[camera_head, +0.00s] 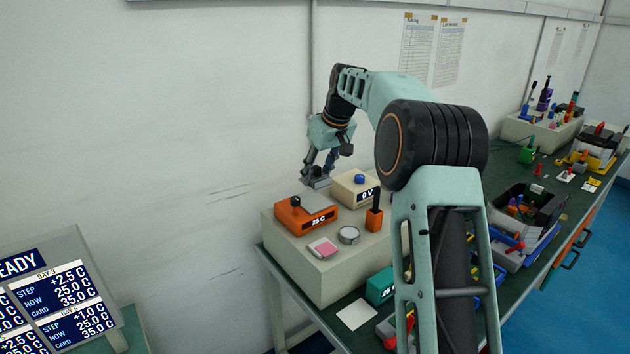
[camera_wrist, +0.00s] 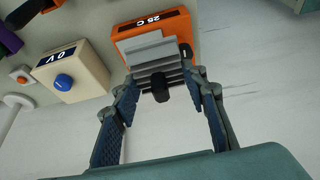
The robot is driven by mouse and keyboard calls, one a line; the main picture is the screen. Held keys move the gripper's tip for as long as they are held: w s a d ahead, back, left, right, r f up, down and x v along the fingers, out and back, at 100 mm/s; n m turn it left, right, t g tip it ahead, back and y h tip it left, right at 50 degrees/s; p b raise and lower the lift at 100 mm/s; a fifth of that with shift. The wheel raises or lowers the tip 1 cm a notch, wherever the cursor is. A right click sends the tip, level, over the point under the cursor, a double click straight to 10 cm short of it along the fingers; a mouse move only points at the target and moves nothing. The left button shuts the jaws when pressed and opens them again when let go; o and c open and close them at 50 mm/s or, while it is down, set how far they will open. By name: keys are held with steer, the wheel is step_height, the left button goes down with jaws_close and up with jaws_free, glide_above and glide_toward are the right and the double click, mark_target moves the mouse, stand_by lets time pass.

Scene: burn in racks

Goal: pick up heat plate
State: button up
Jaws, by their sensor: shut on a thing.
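The heat plate appears to be the grey finned block with a black knob (camera_wrist: 158,68), between my fingers in the wrist view. In the head view it is a small grey piece (camera_head: 316,182). My gripper (camera_head: 319,172) is shut on it; the fingers also show in the wrist view (camera_wrist: 160,84).
A cream 0 V box with a blue knob (camera_head: 352,190) stands beside the orange unit. A pink pad (camera_head: 323,247), a round grey dial (camera_head: 349,235) and an orange holder (camera_head: 374,219) share the pale box (camera_head: 335,276). The wall is close behind. Bins and tools crowd the green bench at right.

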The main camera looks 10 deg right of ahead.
steer(key=s+r+b, duration=0.1)
steer(key=s+r, duration=0.2)
steer(key=s, duration=0.4)
steer(key=shift+s+b, duration=0.2)
steer(key=shift+b, duration=0.2)
steer(key=shift+r, duration=0.1)
